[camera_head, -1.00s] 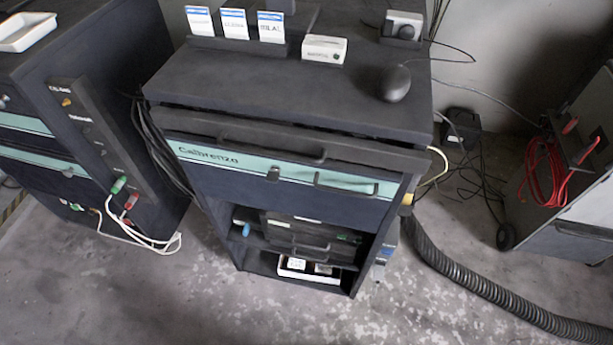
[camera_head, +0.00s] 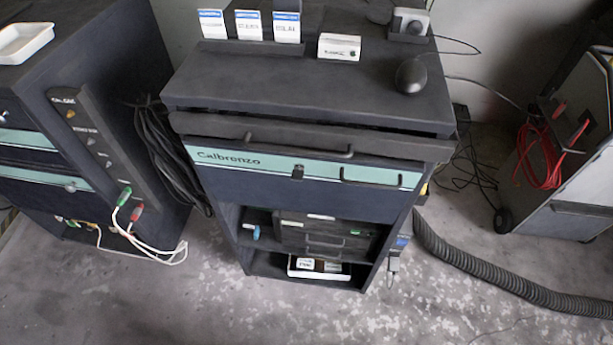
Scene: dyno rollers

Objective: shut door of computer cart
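The computer cart (camera_head: 320,95) stands in the middle of the view, dark with a teal stripe lettered "Calbrenzo". Its upper front has a slim panel with a long handle (camera_head: 300,150) and a blue front panel (camera_head: 290,186) with a latch and a short handle (camera_head: 372,182). Below, the lower compartment (camera_head: 262,262) is open to the front. A dark boxy unit (camera_head: 325,238) sits on its shelf and a white tray (camera_head: 320,272) lies at its bottom. I cannot clearly make out a door leaf for this compartment. My gripper is not in view.
Another dark cabinet (camera_head: 100,60) with cables stands at the left. A corrugated hose (camera_head: 490,280) lies on the floor at the right, near a grey wheeled unit (camera_head: 565,190) with red cable. The floor (camera_head: 300,320) in front of the cart is clear.

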